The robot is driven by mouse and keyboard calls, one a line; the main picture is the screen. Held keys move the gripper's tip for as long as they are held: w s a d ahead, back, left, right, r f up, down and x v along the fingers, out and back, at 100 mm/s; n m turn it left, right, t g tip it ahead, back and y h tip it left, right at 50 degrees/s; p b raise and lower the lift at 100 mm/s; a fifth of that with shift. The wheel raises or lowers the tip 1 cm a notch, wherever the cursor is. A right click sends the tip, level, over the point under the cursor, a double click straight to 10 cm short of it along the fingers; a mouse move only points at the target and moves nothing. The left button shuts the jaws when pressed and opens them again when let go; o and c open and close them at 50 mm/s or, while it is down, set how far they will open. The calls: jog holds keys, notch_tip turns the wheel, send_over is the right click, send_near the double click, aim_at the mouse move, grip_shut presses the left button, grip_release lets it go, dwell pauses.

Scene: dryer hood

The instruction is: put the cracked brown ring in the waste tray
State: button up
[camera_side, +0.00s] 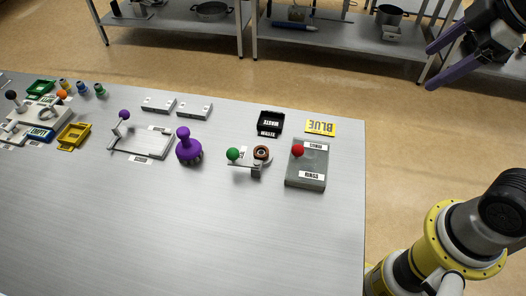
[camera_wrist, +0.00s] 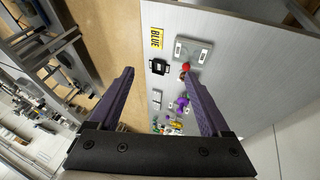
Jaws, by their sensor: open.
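A brown ring (camera_side: 261,152) with a dark centre sits on a small grey stand (camera_side: 250,168) with a green-knobbed lever beside it. It is too small to make out a crack. The black waste tray (camera_side: 269,120), with a white label, lies on the table behind the ring; it also shows in the wrist view (camera_wrist: 160,67), and I see nothing in it. My gripper (camera_side: 431,67) is open and empty, high up at the right, beyond the table's right edge and well away from the ring. Its two purple fingers are wide apart in the wrist view (camera_wrist: 158,74).
A grey box (camera_side: 306,177) with a red ball knob stands right of the ring. A yellow BLUE sign (camera_side: 320,128) lies behind it. A purple-handled piece (camera_side: 188,147) and a frame with a purple knob (camera_side: 152,143) stand left. The front of the table is clear.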

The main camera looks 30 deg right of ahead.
jog(key=w+a+r+n+g, duration=0.1)
jog(key=w+a+n, duration=0.15)
jog(key=w, duration=0.25)
jog(key=w+a+n+g, duration=0.1)
jog(key=w+a+n, duration=0.1)
jog(key=w+n, duration=0.25)
jog(key=n+g, duration=0.4)
jog(key=n, duration=0.2)
send_over(261, 152)
notch_tip(261, 152, down, 17)
notch_tip(261, 152, down, 13)
jog(key=shift+s+f, duration=0.1)
jog(key=shift+f, duration=0.1)
grip_shut()
